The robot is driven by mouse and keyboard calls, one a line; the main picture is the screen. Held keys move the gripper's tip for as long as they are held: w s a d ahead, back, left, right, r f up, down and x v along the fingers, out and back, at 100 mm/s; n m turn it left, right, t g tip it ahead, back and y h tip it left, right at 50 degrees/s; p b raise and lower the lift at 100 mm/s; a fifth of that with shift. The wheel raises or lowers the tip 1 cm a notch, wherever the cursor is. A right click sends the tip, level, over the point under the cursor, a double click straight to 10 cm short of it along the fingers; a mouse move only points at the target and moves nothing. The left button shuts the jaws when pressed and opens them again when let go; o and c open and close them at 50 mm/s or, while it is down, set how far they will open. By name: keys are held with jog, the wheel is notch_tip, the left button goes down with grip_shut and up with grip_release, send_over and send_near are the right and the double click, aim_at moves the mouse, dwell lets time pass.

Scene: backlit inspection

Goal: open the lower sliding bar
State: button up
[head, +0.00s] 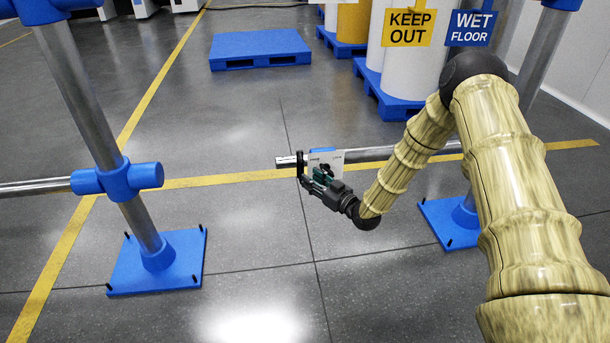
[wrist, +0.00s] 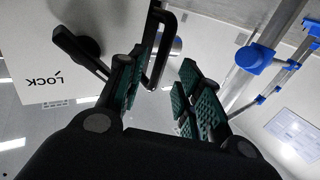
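The lower sliding bar (head: 380,153) is a steel tube running leftward from the right post. Its free left end (head: 284,162) is apart from the blue bracket (head: 125,178) on the left post. A white plate (head: 334,157) hangs at the bar near that end; in the wrist view the plate (wrist: 60,55) reads "LOCK" upside down and carries a black lever (wrist: 78,50). A black loop handle (wrist: 163,45) stands beside the plate. My gripper (head: 306,172) is at the plate. Its green-padded fingers (wrist: 165,68) are apart, with the handle's near part between them.
The left post stands on a blue base (head: 158,262), another blue base (head: 450,222) is at the right. Blue pallets (head: 260,50) and white drums (head: 413,60) stand behind, near "KEEP OUT" (head: 407,27) and "WET FLOOR" (head: 471,28) signs. Floor in front is clear.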

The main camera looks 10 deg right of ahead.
jog(key=v, duration=0.6)
jog(key=shift+s+f, duration=0.1)
dwell(0.3)
jog(key=s+a+f+m+g+h, duration=0.2)
jog(key=s+a+f+g, duration=0.1)
jog(key=s+f, duration=0.65)
jog(key=s+a+f+m+g+h, duration=0.2)
jog(key=s+f+g+h, duration=0.15)
jog(key=s+f, duration=0.55)
jog(key=s+d+f+m+g+h, duration=0.15)
jog(key=s+g, duration=0.35)
jog(key=s, duration=1.1)
jog(key=s+d+f+m+g+h, duration=0.15)
jog(key=s+g, duration=0.25)
jog(key=s, duration=1.3)
notch_tip(320, 180, up, 29)
jog(key=p, duration=2.9)
jog(key=shift+w+a+n, duration=0.25)
jog(key=shift+w+n, duration=0.15)
jog(key=shift+f+h, duration=0.1)
jog(key=shift+h, duration=0.15)
